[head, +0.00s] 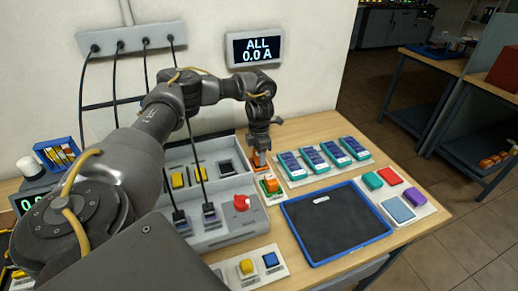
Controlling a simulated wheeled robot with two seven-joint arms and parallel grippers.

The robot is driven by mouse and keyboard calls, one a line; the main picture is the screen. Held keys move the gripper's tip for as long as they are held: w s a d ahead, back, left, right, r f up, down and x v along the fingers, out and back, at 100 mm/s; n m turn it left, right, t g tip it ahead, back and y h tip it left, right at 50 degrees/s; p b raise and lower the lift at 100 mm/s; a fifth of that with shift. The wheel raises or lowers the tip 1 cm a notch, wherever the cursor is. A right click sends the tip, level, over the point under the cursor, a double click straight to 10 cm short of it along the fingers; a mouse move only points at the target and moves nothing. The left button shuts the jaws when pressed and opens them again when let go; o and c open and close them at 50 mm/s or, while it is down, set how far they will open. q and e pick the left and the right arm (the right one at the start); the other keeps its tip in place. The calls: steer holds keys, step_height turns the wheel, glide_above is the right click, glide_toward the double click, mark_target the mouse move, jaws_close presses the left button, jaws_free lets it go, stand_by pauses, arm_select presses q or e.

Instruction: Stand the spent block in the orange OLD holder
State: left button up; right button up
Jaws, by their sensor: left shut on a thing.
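My left gripper (260,157) points down behind the grey charger box, shut on a small block that is mostly hidden by the fingers; I take it to be the spent block. An orange piece (257,165) shows right at the fingertips. It looks like the orange OLD holder, but I cannot read a label. I cannot tell whether the block is inside it or just above it. My right gripper is not in view.
A small orange and green unit (270,186) stands just in front of the gripper. Several blue-topped blocks (331,154) stand in a row to the right. A blue-rimmed dark tray (336,222) and a board with coloured pads (402,210) lie nearer. The grey charger box (222,230) has a red knob.

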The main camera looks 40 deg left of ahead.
arm_select(q)
steer(key=shift+f, duration=0.45)
steer(key=o, duration=0.8)
steer(key=shift+r, duration=0.1)
step_height(320, 180, up, 11)
steer(key=p, duration=0.9)
steer(key=shift+s, duration=0.1)
